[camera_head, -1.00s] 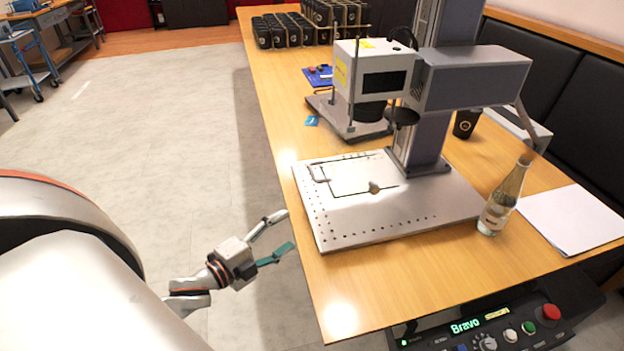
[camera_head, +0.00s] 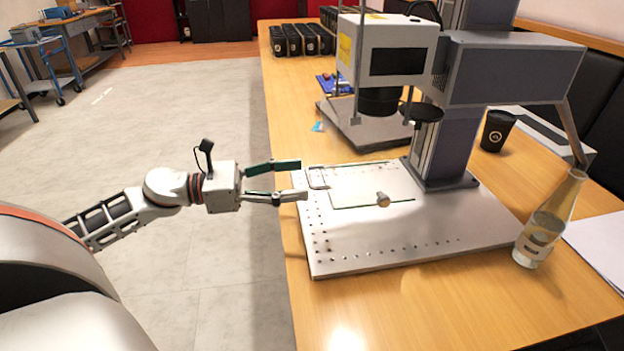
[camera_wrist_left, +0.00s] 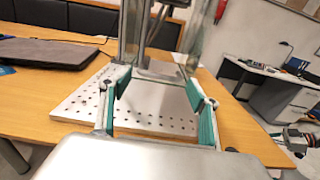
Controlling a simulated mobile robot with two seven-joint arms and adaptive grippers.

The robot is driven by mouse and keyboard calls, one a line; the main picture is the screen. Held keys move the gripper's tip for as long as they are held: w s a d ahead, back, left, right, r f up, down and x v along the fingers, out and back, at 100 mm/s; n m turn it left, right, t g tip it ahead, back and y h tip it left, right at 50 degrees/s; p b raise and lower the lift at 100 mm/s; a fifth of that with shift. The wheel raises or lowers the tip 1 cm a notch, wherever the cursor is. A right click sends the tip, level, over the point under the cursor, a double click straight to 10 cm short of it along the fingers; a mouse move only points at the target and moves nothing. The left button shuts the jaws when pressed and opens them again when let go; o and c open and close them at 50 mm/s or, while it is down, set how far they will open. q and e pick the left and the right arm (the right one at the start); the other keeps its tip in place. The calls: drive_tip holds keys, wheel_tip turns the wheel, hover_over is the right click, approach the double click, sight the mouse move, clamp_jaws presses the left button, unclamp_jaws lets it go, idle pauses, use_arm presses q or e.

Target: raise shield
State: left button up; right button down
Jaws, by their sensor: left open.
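The laser marker has a grey head (camera_head: 390,50) on a column over a perforated metal base plate (camera_head: 340,262). In the left wrist view my open fingers (camera_wrist_left: 158,90) frame part of the plate.
A glass bottle (camera_head: 548,222) stands right of the plate, with a black cup (camera_head: 496,130) and white sheets (camera_head: 602,240) near it. Floor left of the wooden table (camera_head: 285,130) is clear.

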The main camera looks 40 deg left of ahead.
sight(309, 176)
use_arm(q)
drive_tip(key=shift+x, duration=1.8)
use_arm(e)
drive_tip(key=shift+w+a+r, duration=0.15)
drive_tip(key=shift+a+r, duration=0.05)
drive_tip(key=shift+a, duration=0.3)
use_arm(q)
drive_tip(key=shift+a, duration=0.1)
